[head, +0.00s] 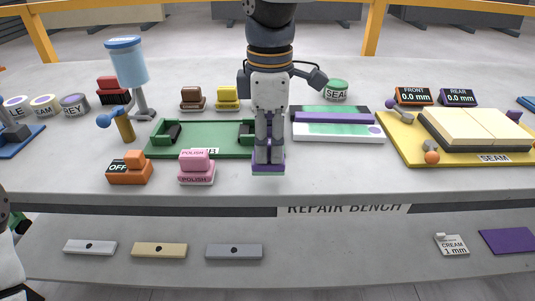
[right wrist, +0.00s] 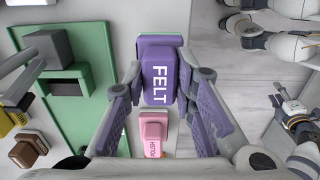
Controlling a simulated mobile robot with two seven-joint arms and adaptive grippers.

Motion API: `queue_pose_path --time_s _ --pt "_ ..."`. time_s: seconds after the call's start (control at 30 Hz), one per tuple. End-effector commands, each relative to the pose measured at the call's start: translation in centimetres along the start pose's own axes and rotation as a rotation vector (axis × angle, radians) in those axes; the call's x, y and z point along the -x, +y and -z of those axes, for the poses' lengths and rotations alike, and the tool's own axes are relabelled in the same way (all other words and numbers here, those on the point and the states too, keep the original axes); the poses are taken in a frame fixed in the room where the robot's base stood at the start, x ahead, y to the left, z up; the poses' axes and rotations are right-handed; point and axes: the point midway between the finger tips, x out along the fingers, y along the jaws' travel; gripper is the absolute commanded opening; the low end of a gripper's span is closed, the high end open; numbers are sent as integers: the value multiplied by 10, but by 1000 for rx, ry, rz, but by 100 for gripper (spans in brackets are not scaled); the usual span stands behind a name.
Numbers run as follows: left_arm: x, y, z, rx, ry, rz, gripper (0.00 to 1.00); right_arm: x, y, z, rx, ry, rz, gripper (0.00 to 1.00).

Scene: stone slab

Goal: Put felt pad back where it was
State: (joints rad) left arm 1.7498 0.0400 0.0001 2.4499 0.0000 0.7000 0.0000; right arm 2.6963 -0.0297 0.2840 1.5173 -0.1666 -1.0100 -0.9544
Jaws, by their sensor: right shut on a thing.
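The felt pad (right wrist: 160,78) is a purple block marked FELT on a wider purple base. My right gripper (right wrist: 165,85) is shut on it, one finger on each side. In the head view the right gripper (head: 268,148) points straight down at the front of the bench, with the pad (head: 268,168) at its fingertips, right of the pink POLISH block (head: 197,166). A thin green edge shows under the pad. Whether it touches the bench top is hard to tell.
A green tray (head: 190,143) lies behind and left of the pad, with an orange OFF block (head: 130,168) in front. A yellow SEAM board (head: 405,150) lies further right. The bench front right of the pad is clear.

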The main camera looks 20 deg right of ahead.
Motion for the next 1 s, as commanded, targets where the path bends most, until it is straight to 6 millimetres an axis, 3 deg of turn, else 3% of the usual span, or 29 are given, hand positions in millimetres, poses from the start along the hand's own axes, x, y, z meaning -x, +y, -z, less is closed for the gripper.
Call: queue_pose_path --time_s 0.13,0.47,0.5,0.6,0.87,1.0 --pt "-2 0 -1 0 -6 0 40 -29 0 0 0 -2 3 0" --pt "-1 0 -1 0 -3 0 40 -33 0 0 0 0 -1 0" --pt "-1 0 -1 0 -3 0 40 -34 0 0 -1 0 -1 27" --pt "-1 0 -1 0 -3 0 40 -34 0 0 -1 0 -1 45" --pt "-1 0 -1 0 -4 0 40 -33 0 0 -1 0 -1 45" --pt "0 0 0 0 -1 0 40 -15 1 1 -1 3 -6 45"
